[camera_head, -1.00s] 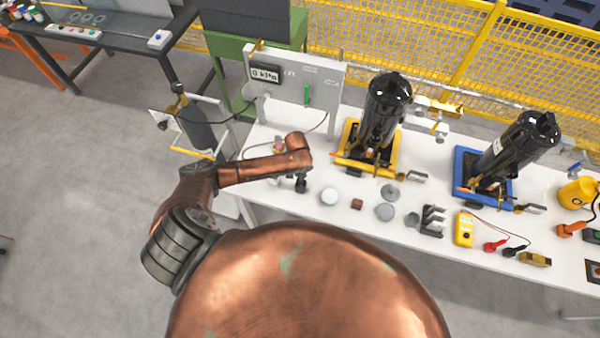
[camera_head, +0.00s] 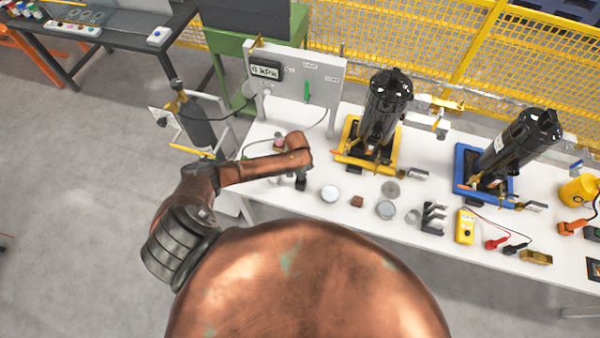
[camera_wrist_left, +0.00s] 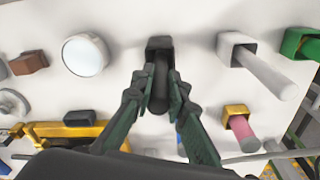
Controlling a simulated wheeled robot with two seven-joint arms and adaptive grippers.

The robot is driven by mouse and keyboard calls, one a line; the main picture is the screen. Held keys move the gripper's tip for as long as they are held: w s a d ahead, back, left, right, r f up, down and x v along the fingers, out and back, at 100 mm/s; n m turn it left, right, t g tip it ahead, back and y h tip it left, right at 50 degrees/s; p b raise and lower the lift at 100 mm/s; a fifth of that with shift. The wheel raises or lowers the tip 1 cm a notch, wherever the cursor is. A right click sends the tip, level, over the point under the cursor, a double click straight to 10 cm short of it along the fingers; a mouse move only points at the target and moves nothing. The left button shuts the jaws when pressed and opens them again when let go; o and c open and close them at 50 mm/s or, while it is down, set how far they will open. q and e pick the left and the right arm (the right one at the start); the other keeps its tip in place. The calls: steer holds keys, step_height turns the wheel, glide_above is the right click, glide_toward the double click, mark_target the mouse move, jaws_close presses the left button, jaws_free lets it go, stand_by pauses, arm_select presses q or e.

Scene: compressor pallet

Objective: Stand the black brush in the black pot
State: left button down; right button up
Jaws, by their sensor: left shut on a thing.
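The black brush (camera_wrist_left: 161,76) is between the fingers of my left gripper (camera_wrist_left: 160,106), which is shut on its handle. The black pot (camera_wrist_left: 157,43) is a small square holder on the white table, directly beyond the fingertips in the left wrist view. The brush's far end meets the pot's opening and seems to be in it; how deep it goes cannot be told. In the head view my left gripper (camera_head: 300,173) points down at the table, with the black pot (camera_head: 301,185) just under it. My right gripper is not in view.
Near the black pot stand a grey pot (camera_wrist_left: 236,44) with a pale brush, a yellow pot (camera_wrist_left: 235,112) with a pink brush and a green pot (camera_wrist_left: 298,43). A white disc (camera_head: 329,194) and a brown block (camera_head: 357,201) lie to the right. Two black compressors (camera_head: 386,100) stand farther right.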

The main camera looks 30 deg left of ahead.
arm_select(q)
steer(key=shift+f, duration=0.45)
steer(key=c, duration=1.8)
jaws_free()
steer(key=shift+r, duration=0.1)
steer(key=r, duration=0.8)
steer(key=s+r, duration=0.1)
steer(key=r, duration=0.2)
steer(key=shift+r, duration=0.4)
